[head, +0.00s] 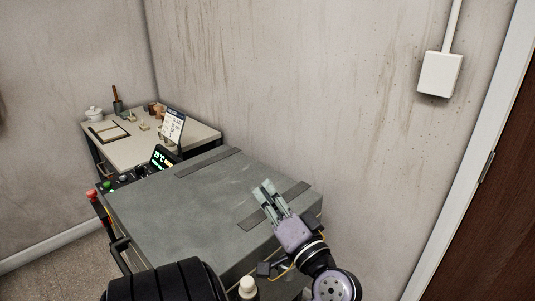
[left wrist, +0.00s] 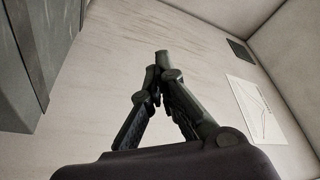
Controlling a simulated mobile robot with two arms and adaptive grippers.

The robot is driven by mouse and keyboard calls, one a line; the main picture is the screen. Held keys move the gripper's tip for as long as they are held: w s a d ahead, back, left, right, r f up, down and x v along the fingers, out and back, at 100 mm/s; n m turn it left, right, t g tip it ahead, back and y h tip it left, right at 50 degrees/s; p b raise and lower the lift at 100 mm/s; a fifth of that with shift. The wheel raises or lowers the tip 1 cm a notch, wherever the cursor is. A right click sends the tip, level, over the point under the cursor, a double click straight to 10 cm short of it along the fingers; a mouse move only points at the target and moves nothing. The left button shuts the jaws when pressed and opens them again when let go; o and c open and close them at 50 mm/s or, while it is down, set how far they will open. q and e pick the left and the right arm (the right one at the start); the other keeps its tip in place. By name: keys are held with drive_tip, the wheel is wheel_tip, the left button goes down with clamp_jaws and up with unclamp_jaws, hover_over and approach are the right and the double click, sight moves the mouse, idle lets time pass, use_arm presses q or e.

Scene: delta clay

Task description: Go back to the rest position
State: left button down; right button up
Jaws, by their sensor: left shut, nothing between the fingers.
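In the left wrist view the dark fingers (left wrist: 158,72) are shut and empty against a pale wall.
A control panel with a lit display (head: 162,157) and a red knob (head: 92,195) edges the cabinet. Behind is a table (head: 195,137) with a white lidded pot (head: 94,114) and a standing card (head: 172,126). A wall box (head: 439,74) and brown door (head: 490,225) are right.

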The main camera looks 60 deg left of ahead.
use_arm(q)
wheel_tip(320, 180, up, 7)
idle(0.3)
drive_tip(key=shift+w, duration=0.15)
